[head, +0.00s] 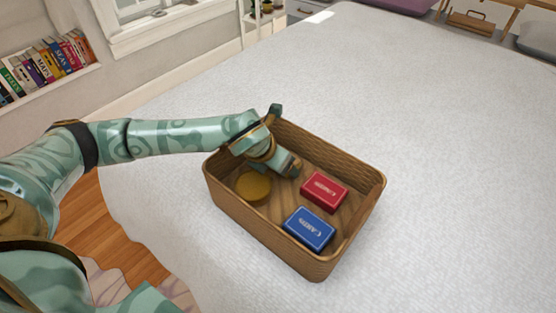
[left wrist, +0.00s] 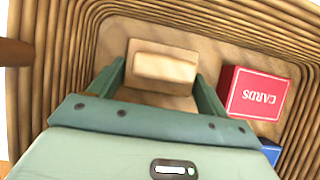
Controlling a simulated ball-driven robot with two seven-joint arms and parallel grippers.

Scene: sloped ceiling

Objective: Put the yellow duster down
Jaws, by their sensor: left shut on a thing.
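My left gripper (head: 293,168) reaches down inside a brown woven basket (head: 262,225) on the bed. In the left wrist view the fingers (left wrist: 160,88) are shut on a pale yellow-tan block with a raised smaller top, which I take as the yellow duster (left wrist: 165,67). It is near the basket's floor; I cannot tell whether it touches it. In the head view the gripper mostly hides it. My right gripper is not in view.
A red card box (head: 325,191) and a blue card box (head: 309,228) lie in the basket. A round mustard-yellow thing (head: 254,186) lies there too, left of the blue box. The grey bed cover (head: 440,140) around the basket is clear.

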